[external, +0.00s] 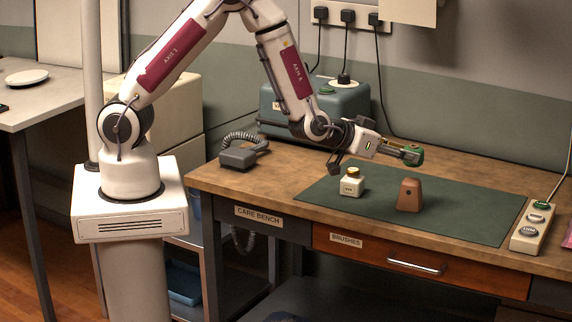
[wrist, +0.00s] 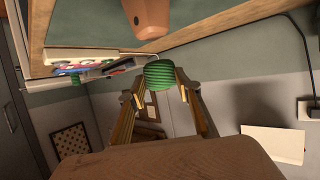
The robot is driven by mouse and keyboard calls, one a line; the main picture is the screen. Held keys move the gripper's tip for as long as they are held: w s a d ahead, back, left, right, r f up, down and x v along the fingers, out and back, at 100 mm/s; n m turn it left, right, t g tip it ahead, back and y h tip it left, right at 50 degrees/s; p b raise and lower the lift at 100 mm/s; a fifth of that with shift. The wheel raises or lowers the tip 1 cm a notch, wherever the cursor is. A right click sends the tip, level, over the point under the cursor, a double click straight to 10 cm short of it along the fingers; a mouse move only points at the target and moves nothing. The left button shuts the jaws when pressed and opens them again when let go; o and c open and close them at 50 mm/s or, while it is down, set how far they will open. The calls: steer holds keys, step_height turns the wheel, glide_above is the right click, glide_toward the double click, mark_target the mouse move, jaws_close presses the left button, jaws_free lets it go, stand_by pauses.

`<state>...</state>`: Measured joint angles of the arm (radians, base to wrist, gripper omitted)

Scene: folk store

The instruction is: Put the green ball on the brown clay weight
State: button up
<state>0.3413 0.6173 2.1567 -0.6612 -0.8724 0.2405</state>
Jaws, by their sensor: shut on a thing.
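The green ball (wrist: 160,73) is ribbed and sits between the two fingers of my gripper (wrist: 160,84) in the wrist view. In the external view the ball (external: 416,158) shows at the tip of my gripper (external: 406,153), which is shut on it and held above the bench. The brown clay weight (external: 409,196) stands upright on the green mat, tapered with a dark hole in its side. It is below my gripper in the external view and apart from the ball. The weight also shows at the top of the wrist view (wrist: 155,18).
A cream jar (external: 351,186) with a yellow lid stands left of the weight on the green mat (external: 460,219). A power strip (external: 532,228) lies at the right, a grey corded device (external: 238,156) at the left. A grey-blue machine (external: 345,102) stands behind.

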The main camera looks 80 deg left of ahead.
steer(key=shift+f, duration=1.8)
steer(key=shift+f, duration=0.1)
steer(key=o, duration=0.9)
steer(key=v, duration=1.2)
steer(key=shift+r, duration=0.25)
